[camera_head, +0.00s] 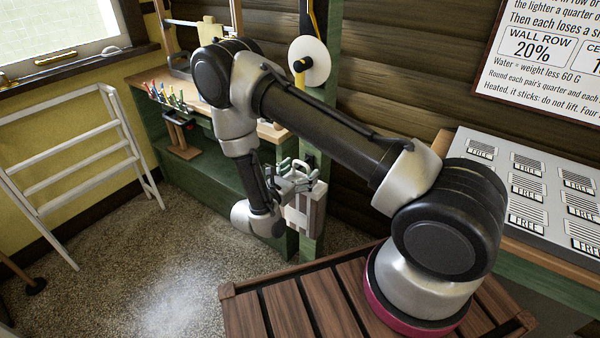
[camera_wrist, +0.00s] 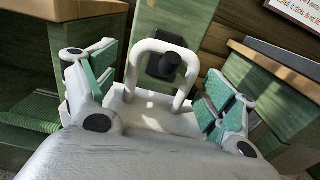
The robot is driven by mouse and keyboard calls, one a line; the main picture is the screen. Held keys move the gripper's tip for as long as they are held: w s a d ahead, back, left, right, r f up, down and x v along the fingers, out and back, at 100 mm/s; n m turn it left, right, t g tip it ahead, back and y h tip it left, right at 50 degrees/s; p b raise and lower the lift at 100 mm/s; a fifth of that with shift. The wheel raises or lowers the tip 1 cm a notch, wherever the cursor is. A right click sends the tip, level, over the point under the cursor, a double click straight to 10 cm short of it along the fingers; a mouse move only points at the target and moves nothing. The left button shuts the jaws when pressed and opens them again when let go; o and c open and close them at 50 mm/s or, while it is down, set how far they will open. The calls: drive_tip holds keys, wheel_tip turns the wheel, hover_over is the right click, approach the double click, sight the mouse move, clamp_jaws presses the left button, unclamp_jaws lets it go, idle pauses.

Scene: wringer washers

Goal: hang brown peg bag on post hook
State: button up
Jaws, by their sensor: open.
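A pale grey-white bag-like container with a stiff loop handle (camera_wrist: 150,113) is in front of the green post; it looks white, not brown. The post hook (camera_wrist: 169,64) is black and shows inside the loop of the handle, whose top bar lies above it. In the head view the container (camera_head: 304,212) is upright against the post (camera_head: 313,163). My gripper (camera_wrist: 160,90) is open, its green-padded fingers apart on either side of the handle. It also shows in the head view (camera_head: 293,179), close to the post. The container's lower part is hidden in the wrist view.
A green workbench (camera_head: 215,165) with coloured tools stands behind the post. A grey panel with several labels (camera_head: 540,190) is at right. A white drying rack (camera_head: 75,165) stands at left. A slatted wooden top (camera_head: 300,308) is in front. The speckled floor between is clear.

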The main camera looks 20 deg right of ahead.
drive_tip(key=v, duration=1.2)
drive_tip(key=s+d+r+m+g, duration=0.4)
drive_tip(key=s+d+m+g, duration=0.2)
drive_tip(key=s+d+g, duration=0.25)
drive_tip(key=s+d+r+m+y, duration=0.4)
drive_tip(key=r+m, duration=0.2)
drive_tip(key=r, duration=0.4)
drive_tip(key=s+d+r+m+t+y, duration=0.1)
drive_tip(key=s+d+r+m+y, duration=0.3)
drive_tip(key=r, duration=0.7)
drive_tip(key=s+d+r+m+t+y, duration=0.1)
drive_tip(key=s+d+r+m+y, duration=0.3)
drive_tip(key=r+m, duration=0.5)
drive_tip(key=shift+s+d+r+y, duration=0.35)
drive_tip(key=shift+s+r+y, duration=0.4)
drive_tip(key=shift+r+y, duration=0.35)
drive_tip(key=shift+f, duration=0.15)
